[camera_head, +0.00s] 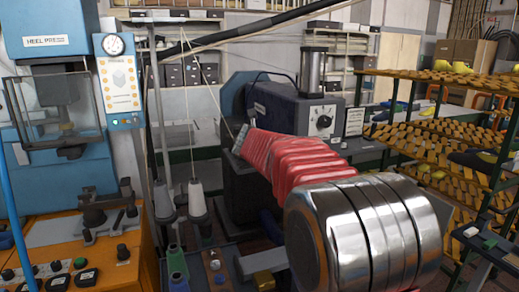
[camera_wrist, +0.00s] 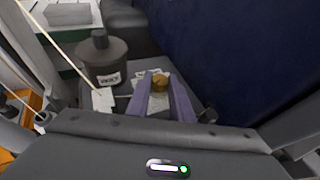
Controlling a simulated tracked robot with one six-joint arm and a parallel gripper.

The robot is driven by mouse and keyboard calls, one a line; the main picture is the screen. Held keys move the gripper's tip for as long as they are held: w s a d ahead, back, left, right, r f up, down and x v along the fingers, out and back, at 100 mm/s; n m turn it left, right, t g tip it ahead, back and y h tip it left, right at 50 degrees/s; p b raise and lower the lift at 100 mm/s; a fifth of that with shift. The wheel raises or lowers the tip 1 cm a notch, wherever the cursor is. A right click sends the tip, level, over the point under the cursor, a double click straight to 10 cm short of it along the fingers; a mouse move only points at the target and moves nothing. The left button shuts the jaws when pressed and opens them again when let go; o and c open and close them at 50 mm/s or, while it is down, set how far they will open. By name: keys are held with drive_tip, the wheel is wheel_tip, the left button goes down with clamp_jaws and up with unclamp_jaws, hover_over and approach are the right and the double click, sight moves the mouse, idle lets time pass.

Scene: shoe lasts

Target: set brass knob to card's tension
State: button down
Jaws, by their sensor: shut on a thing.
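In the wrist view, the brass knob (camera_wrist: 160,82) is a small round gold piece between the tips of my gripper's two purple-grey fingers (camera_wrist: 162,92). My gripper is shut on it. A pale printed plate or paper lies under and around the fingers, partly hidden by them; I cannot read its marks. A small white card (camera_wrist: 103,98) is left of the fingers, its text too small to read. In the head view, a white card (camera_head: 355,121) with dark print stands beside the grey machine's dial. The knob and my fingertips cannot be made out there.
A dark lidded pot (camera_wrist: 103,62) with a white label stands close left of my fingers. A pale thread runs down nearby. In the head view are thread cones (camera_head: 197,199), an orange control desk (camera_head: 120,262) at left and a shoe rack (camera_head: 440,135) at right.

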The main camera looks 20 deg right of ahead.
drive_tip(key=shift+r, duration=0.1)
drive_tip(key=c, duration=1.6)
unclamp_jaws()
drive_tip(key=shift+o, duration=0.2)
drive_tip(key=v, duration=1.3)
drive_tip(key=shift+s+a, duration=0.15)
drive_tip(key=shift+s, duration=0.2)
